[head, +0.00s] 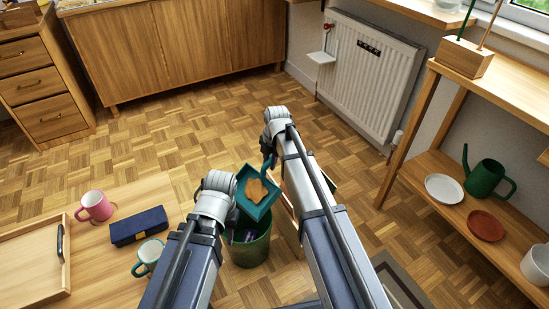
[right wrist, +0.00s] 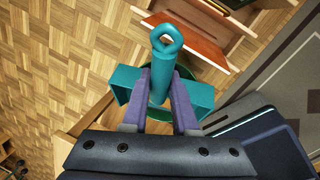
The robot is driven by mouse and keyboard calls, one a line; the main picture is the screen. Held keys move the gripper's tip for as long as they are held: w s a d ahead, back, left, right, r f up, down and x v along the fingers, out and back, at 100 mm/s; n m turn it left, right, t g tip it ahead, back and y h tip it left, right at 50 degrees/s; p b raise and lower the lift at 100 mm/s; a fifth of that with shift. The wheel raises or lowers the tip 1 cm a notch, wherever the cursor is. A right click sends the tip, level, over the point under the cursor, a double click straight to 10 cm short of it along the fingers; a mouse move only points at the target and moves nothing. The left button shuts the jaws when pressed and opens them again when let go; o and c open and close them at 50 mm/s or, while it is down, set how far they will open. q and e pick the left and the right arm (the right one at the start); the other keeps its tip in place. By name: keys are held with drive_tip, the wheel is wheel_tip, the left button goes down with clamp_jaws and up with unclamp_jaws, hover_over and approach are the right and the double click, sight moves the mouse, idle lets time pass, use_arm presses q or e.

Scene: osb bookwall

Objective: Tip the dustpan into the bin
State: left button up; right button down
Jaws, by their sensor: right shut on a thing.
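The teal dustpan (head: 243,206) hangs above the bin in the head view, with a brown heap (head: 257,190) lying in its pan. My right gripper (right wrist: 160,82) is shut on the dustpan's handle; the ringed handle end (right wrist: 167,42) points up in the right wrist view. The dark green bin (head: 249,252) stands on the floor under the dustpan, with something dark inside. Part of its mouth is covered by the dustpan and my left arm. My left wrist (head: 217,190) is just left of the dustpan; its fingers are hidden.
A low wooden table at left holds a pink mug (head: 95,206), a blue case (head: 139,226), a white-and-green mug (head: 149,254) and a wooden tray (head: 30,290). A shelf at right holds a green watering can (head: 484,178). Parquet floor beyond the bin is clear.

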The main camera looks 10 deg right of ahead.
sight(263, 166)
drive_tip(key=s+a, duration=0.1)
drive_tip(key=s+a+r+t+h, duration=0.1)
drive_tip(key=shift+a+r+h+p, duration=0.2)
drive_tip(key=shift+a+h+p, duration=0.1)
drive_tip(key=shift+p, duration=0.05)
drive_tip(key=shift+s+a+r+t+h, duration=0.25)
drive_tip(key=shift+s+a+t+h, duration=0.15)
drive_tip(key=shift+a, duration=0.25)
drive_tip(key=shift+s+a+r+t+h, duration=0.25)
drive_tip(key=shift+s+a+h, duration=0.15)
drive_tip(key=shift+a, duration=0.3)
drive_tip(key=shift+s+a+r+t+h, duration=0.2)
drive_tip(key=shift+s+a+t+h, duration=0.15)
drive_tip(key=shift+s+a, duration=0.25)
drive_tip(key=shift+w, duration=0.1)
